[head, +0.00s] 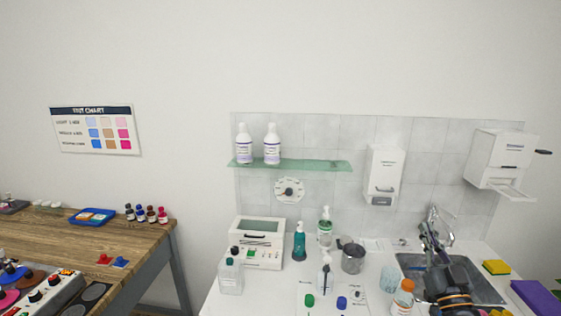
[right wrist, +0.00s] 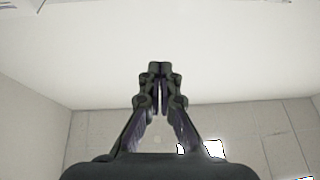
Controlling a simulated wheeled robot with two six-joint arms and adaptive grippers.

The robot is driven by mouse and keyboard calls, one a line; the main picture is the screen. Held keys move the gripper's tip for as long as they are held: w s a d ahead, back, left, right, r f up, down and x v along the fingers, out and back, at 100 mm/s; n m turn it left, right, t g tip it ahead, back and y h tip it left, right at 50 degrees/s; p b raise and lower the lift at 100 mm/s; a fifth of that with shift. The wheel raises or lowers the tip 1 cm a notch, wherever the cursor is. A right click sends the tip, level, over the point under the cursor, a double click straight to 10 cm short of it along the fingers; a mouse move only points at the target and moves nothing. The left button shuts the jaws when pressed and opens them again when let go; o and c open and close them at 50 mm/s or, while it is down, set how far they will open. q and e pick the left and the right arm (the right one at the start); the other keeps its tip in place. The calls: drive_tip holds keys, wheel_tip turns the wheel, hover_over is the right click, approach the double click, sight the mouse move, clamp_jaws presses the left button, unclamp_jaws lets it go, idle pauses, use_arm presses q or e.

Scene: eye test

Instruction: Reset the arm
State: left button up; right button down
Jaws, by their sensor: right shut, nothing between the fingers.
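My right gripper (head: 428,228) rises from the lower right of the head view, in front of the sink. It points up and away. In the right wrist view my right gripper (right wrist: 158,70) has its fingertips together with nothing between them. Behind it there are only pale wall and ceiling surfaces. My left gripper does not show in either view.
The white counter (head: 215,300) holds bottles, a steel jug (head: 352,258) and a white device (head: 257,256). The sink (head: 485,285) lies behind my arm. A glass shelf (head: 310,167) and dispensers (head: 384,172) hang on the wall. A wooden table (head: 60,235) stands left.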

drive_tip(key=s+a+f+n+g+y, duration=0.3)
drive_tip(key=a+f+g+y, duration=0.15)
drive_tip(key=a+f, duration=0.45)
drive_tip(key=s+a+f+n+g+y, duration=0.35)
drive_tip(key=a+f+g, duration=0.25)
drive_tip(key=a+f, duration=0.35)
drive_tip(key=s+d+f+m+g+h, duration=0.2)
drive_tip(key=s+d+f+g+h, duration=0.15)
drive_tip(key=s+f, duration=0.4)
drive_tip(key=s+d+f+m+g+h, duration=0.3)
drive_tip(key=s+f+g+h, duration=0.15)
drive_tip(key=s, duration=0.55)
drive_tip(key=s+d+f+g+b, duration=0.1)
drive_tip(key=d+f+b, duration=0.15)
drive_tip(key=f, duration=1.25)
drive_tip(key=s+d+f+g+b, duration=0.1)
drive_tip(key=f+g+b, duration=0.15)
drive_tip(key=f, duration=1.35)
use_arm(q)
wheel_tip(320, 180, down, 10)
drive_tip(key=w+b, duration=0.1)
drive_tip(key=b, duration=0.4)
use_arm(e)
drive_tip(key=s+d+f, duration=0.1)
drive_tip(key=s+f, duration=1.8)
drive_tip(key=f, duration=0.2)
drive_tip(key=shift+s+f+m, duration=0.25)
drive_tip(key=shift+f+m, duration=0.1)
